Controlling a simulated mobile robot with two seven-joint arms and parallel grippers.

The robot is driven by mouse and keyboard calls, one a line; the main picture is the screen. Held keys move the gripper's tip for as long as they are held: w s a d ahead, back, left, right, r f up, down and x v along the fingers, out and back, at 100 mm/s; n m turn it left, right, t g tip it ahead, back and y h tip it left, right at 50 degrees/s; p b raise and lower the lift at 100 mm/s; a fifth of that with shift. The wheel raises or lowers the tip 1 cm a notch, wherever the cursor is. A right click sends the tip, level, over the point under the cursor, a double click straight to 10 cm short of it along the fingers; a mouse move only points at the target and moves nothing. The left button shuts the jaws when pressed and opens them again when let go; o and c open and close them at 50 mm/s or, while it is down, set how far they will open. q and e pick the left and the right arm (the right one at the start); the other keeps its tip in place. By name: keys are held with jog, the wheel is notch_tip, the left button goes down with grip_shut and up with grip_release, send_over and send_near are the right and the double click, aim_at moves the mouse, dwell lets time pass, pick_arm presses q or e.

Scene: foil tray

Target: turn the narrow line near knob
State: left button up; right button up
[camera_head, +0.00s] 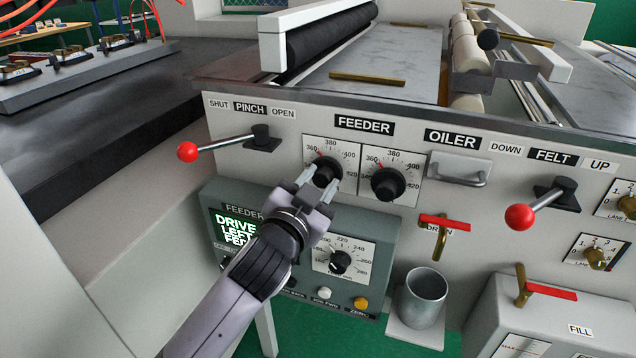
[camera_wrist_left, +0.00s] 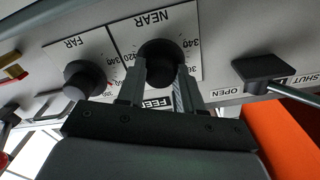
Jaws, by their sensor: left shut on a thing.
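The near knob (camera_head: 328,168) is a round black dial on a white square scale plate under the FEEDER label. In the left wrist view the knob (camera_wrist_left: 160,52) has NEAR printed beside it. My left gripper (camera_head: 317,187) comes from below and is shut on this knob. Its two fingers also show in the left wrist view (camera_wrist_left: 160,84), one on each side of the knob. They hide part of the knob and scale. A similar black far knob (camera_head: 388,184) sits to the right; it also shows in the left wrist view (camera_wrist_left: 85,79). My right gripper is not in view.
A red-ball PINCH lever (camera_head: 188,152) sticks out left of the knobs. A grey handle (camera_head: 459,179) is to the right. Below is a grey-green control box (camera_head: 381,274) with a lit display and another dial. A metal cup (camera_head: 423,298) stands lower right.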

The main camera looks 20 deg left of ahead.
pick_arm(q)
jog(key=shift+r+m+p, duration=0.15)
jog(key=shift+m+p, duration=0.45)
jog(key=shift+p, duration=0.15)
jog(key=shift+m+p, duration=1)
jog(key=shift+p, duration=0.05)
jog(key=shift+m+p, duration=0.6)
jog(key=shift+m, duration=0.1)
jog(key=shift+m+p, duration=0.85)
jog(key=shift+m, duration=0.45)
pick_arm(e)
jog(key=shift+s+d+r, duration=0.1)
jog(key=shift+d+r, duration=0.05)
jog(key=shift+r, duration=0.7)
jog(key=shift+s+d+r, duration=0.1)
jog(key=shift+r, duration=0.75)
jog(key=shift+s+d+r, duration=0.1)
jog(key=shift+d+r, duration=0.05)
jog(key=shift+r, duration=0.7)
pick_arm(q)
jog(key=o, duration=1)
jog(key=shift+o, duration=0.2)
jog(key=shift+s, duration=0.1)
